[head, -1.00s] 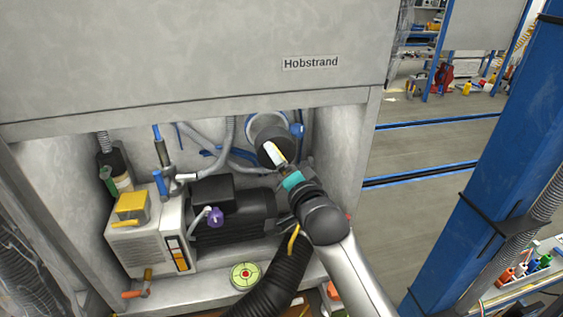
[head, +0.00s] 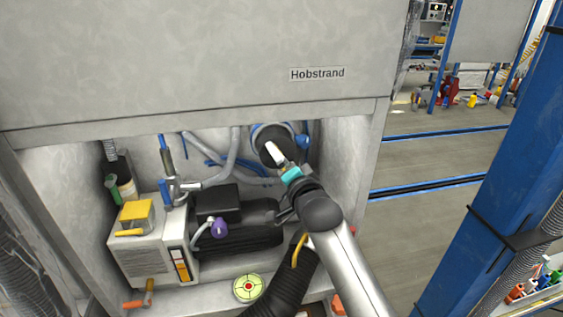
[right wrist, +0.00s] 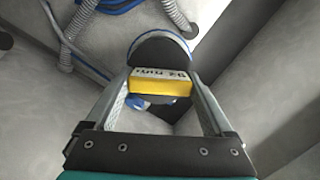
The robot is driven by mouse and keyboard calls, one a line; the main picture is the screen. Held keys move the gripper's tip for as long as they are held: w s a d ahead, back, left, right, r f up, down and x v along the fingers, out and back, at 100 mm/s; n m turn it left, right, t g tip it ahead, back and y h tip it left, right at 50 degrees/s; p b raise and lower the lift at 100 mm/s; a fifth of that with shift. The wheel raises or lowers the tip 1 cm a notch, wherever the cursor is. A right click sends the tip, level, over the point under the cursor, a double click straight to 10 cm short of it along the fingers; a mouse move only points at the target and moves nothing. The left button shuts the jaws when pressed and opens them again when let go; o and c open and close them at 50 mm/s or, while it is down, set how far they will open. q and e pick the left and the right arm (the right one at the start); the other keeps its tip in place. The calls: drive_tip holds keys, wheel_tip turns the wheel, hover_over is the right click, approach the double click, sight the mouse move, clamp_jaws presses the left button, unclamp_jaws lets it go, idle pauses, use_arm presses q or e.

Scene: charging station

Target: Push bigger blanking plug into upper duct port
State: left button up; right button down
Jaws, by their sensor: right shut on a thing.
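The bigger blanking plug is a dark round disc (head: 268,152) with a white and yellow grip tab, and it also shows in the right wrist view (right wrist: 158,52). My right gripper (head: 281,161) is shut on the tab, whose yellow edge and printed label sit between the fingers (right wrist: 160,84). The disc covers most of the upper duct port's mouth. A blue rim of the port (head: 256,131) shows around the disc's upper side. How deep the disc sits in the port cannot be told. My left gripper is not in view.
A black motor (head: 250,237) and a grey box unit (head: 135,262) stand below and left of the port inside the cabinet. A blue knob (head: 302,142) is close right of the port. A thick black hose (head: 282,291) lies below. The cabinet's upper panel (head: 190,60) overhangs.

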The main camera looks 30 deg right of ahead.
sight(273, 141)
drive_tip(key=shift+r+p, duration=0.1)
drive_tip(key=shift+p, duration=0.95)
idle(1.2)
drive_tip(key=shift+w+d+b, duration=0.2)
drive_tip(key=shift+w+b, duration=0.1)
drive_tip(key=shift+w, duration=0.5)
drive_tip(key=shift+w+d+b, duration=0.25)
drive_tip(key=shift+w+b, duration=0.05)
drive_tip(key=shift+w, duration=0.55)
drive_tip(key=shift+w+d+b, duration=0.2)
drive_tip(key=shift+w+b, duration=0.1)
drive_tip(key=shift+w, duration=0.5)
drive_tip(key=shift+w+d+b, duration=0.2)
drive_tip(key=shift+w+b, duration=0.25)
drive_tip(key=shift+w, duration=0.3)
drive_tip(key=shift+w+d+b, duration=0.2)
drive_tip(key=shift+w+b, duration=0.2)
drive_tip(key=shift+w, duration=0.4)
drive_tip(key=shift+w+d+b, duration=0.2)
drive_tip(key=shift+w+b, duration=0.25)
drive_tip(key=shift+w, duration=0.3)
unclamp_jaws()
drive_tip(key=s+a+r+p, duration=0.1)
drive_tip(key=s+p, duration=0.1)
drive_tip(key=s, duration=1.3)
drive_tip(key=shift+a, duration=0.4)
